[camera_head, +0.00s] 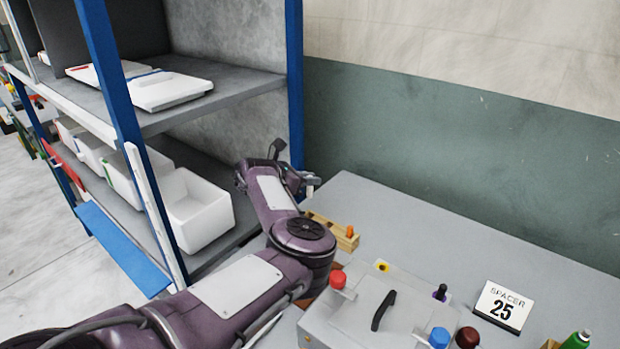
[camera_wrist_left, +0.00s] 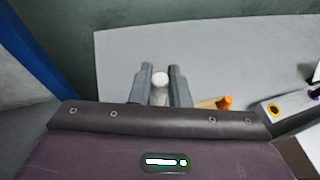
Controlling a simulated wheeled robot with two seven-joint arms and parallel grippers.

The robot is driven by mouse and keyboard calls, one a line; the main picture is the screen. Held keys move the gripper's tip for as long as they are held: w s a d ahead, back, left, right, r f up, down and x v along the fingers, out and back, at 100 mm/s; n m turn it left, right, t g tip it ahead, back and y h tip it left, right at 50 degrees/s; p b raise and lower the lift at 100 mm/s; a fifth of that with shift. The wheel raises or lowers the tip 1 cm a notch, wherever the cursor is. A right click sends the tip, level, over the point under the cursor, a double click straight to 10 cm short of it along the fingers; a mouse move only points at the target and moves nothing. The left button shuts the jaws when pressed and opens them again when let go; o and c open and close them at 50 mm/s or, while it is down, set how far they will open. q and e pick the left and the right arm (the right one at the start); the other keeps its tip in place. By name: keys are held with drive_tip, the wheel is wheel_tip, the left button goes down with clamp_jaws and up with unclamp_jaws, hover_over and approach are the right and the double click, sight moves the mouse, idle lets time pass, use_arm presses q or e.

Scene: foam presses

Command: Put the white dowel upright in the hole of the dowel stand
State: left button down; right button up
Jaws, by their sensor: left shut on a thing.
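My left gripper (camera_head: 311,184) is at the back left corner of the grey table, beside the shelf. In the left wrist view, its two fingers (camera_wrist_left: 161,78) are shut on the white dowel (camera_wrist_left: 160,90), whose rounded pale end shows between them. In the head view the dowel cannot be made out. A light wooden block (camera_head: 345,243) with an orange peg stands on the table, partly hidden by my left arm; it also shows in the left wrist view (camera_wrist_left: 207,104). My right gripper is not in view.
A grey press box (camera_head: 345,320) with a black handle and coloured knobs stands at the front. A blue-posted shelf (camera_head: 294,80) holds white bins. The table's back is clear.

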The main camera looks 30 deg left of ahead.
sight(310, 197)
use_arm(q)
drive_tip(key=shift+f+b, duration=2.2)
drive_tip(key=shift+f, duration=0.65)
drive_tip(key=shift+f+b, duration=2.3)
drive_tip(key=shift+f, duration=0.2)
drive_tip(key=c, duration=1.3)
unclamp_jaws()
drive_tip(key=shift+s+a+r+p, duration=0.1)
drive_tip(key=shift+s+r+p, duration=0.2)
drive_tip(key=shift+p, duration=0.3)
drive_tip(key=p+v, duration=0.5)
drive_tip(key=v, duration=0.2)
drive_tip(key=shift+f+p, duration=0.15)
drive_tip(key=shift+p, duration=0.15)
